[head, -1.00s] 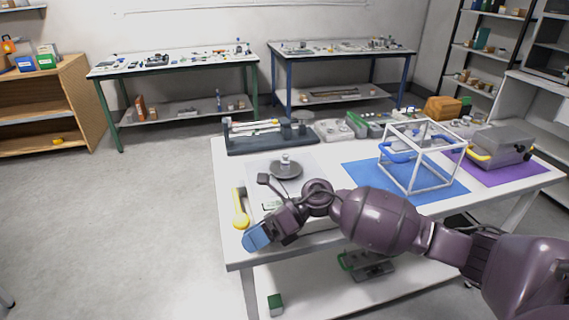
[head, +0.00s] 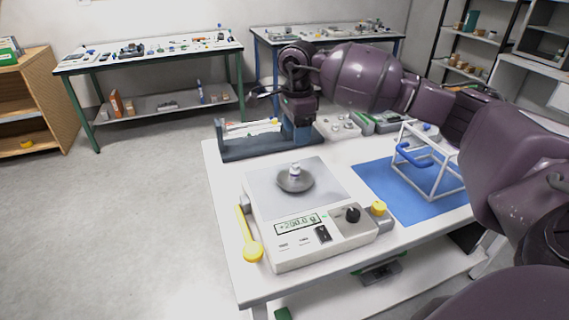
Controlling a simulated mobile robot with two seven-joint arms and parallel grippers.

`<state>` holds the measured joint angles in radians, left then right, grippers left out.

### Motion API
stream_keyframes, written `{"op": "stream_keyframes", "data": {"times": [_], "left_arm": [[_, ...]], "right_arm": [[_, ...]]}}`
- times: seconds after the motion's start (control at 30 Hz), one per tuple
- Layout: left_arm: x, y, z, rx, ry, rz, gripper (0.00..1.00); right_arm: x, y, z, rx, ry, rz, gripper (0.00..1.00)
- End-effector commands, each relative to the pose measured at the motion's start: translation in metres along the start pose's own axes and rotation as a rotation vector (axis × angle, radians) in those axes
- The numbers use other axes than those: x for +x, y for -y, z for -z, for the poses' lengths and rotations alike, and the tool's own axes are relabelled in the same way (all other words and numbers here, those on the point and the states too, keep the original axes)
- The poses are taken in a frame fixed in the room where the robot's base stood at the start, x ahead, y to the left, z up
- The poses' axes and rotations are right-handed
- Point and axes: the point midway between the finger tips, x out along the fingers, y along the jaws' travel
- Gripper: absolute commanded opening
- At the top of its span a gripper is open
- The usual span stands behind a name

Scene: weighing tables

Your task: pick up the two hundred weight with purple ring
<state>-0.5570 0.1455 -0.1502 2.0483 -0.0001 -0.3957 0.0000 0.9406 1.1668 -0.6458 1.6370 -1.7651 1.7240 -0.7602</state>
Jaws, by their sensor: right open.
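A small pale weight (head: 295,171) stands upright on the round dark pan (head: 302,184) of the white scale (head: 268,238). A faint purplish band seems to show on it, but it is too small to be sure. The scale's display (head: 298,224) appears to read +200.0 g. My right gripper (head: 296,138) is open and points down at the back of the table, over the right part of a grey rack (head: 240,150). It is beyond the weight and apart from it. The gripper hides part of the rack. My left gripper is not in view.
A yellow-handled tool (head: 250,240) lies left of the scale. A white frame cage (head: 425,185) with a blue handle stands on a blue mat (head: 385,200) to the right. Small metal pieces (head: 342,126) lie right of my gripper. The floor at left is clear.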

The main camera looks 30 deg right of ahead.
Motion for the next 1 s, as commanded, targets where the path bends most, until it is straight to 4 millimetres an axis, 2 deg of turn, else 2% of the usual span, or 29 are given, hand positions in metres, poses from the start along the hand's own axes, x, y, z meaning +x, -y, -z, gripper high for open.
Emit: {"op": "stream_keyframes", "data": {"times": [0.17,0.37,0.5,0.67,1.0], "left_arm": [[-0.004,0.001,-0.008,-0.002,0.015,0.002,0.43],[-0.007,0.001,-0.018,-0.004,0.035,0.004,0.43],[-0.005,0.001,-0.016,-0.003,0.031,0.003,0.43],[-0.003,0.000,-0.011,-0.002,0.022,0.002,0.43],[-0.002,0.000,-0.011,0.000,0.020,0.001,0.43]], "right_arm": [[0.012,0.000,0.001,0.000,-0.003,-0.003,0.59],[0.041,-0.001,0.000,0.000,-0.002,-0.005,0.59],[0.055,0.000,0.000,0.001,-0.001,-0.002,0.59],[0.062,0.000,0.000,0.001,0.000,-0.002,0.59],[0.105,0.000,-0.001,0.001,-0.001,-0.003,0.59]]}}
